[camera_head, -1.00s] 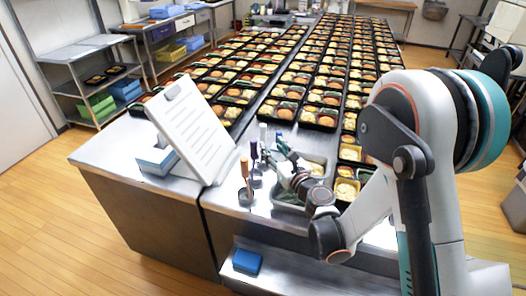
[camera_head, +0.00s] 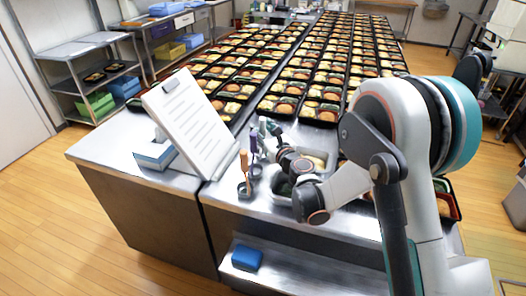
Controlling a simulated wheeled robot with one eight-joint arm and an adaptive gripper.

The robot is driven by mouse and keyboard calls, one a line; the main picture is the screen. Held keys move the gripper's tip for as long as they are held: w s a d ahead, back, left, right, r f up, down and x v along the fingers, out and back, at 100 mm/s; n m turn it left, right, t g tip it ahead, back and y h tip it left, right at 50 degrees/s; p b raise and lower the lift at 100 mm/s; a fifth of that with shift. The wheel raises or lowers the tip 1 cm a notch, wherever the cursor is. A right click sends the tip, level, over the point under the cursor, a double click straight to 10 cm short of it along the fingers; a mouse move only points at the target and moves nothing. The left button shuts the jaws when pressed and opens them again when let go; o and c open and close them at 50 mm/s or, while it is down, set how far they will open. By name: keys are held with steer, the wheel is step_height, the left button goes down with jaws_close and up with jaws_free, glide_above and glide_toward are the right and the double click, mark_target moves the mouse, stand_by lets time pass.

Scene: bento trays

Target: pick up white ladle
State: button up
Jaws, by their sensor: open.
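Several upright utensils stand in small round holders on the steel counter, right of the white board. One has an orange handle (camera_head: 244,160) and one a purple handle (camera_head: 253,138). The white ladle (camera_head: 262,122) shows only as a small pale handle top behind the purple one; its lower part is hidden. My gripper (camera_head: 268,128) is open at the height of the handle tops, right beside the white handle. I cannot tell whether the handle is between the fingers.
A white board (camera_head: 190,125) leans on the counter left of the utensils, near a blue-and-white box (camera_head: 155,154). A metal tub (camera_head: 318,156) with food sits right of my gripper. Rows of filled bento trays (camera_head: 320,113) cover the counter behind. A blue item (camera_head: 247,258) lies on the lower shelf.

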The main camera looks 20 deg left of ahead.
jaws_close()
steer(key=shift+r, duration=0.15)
